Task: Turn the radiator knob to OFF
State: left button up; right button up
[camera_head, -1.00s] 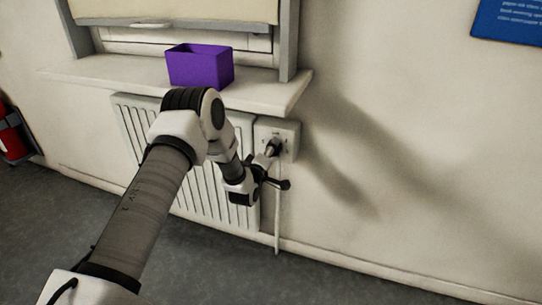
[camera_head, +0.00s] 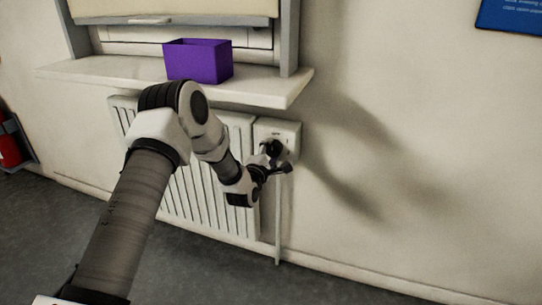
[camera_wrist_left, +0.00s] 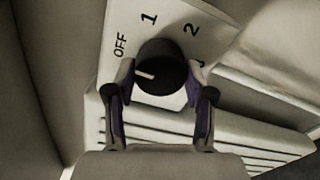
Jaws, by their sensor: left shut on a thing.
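The black radiator knob (camera_wrist_left: 165,62) sits on a pale dial plate (camera_wrist_left: 112,58) marked OFF, 1, 2 and a partly hidden 3. Its white pointer line lies on the left of its face in the wrist view, on the OFF side and a little below the OFF label; exact alignment is hard to tell. My left gripper (camera_wrist_left: 162,78) is shut on the knob, one finger on each side. In the head view my left gripper (camera_head: 276,160) is at the dial plate (camera_head: 290,137), partly covering the knob. My right gripper is not in view.
The white ribbed radiator (camera_head: 185,195) is behind my left arm. A window sill (camera_head: 265,92) with a purple box (camera_head: 198,62) juts out above it. A pipe (camera_head: 278,225) runs down below the dial plate.

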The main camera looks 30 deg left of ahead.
pick_arm(q)
jog(key=shift+r, duration=0.1)
dwell(0.4)
jog(key=o, duration=1.1)
jog(key=v, duration=1.2)
jog(key=shift+a, duration=0.1)
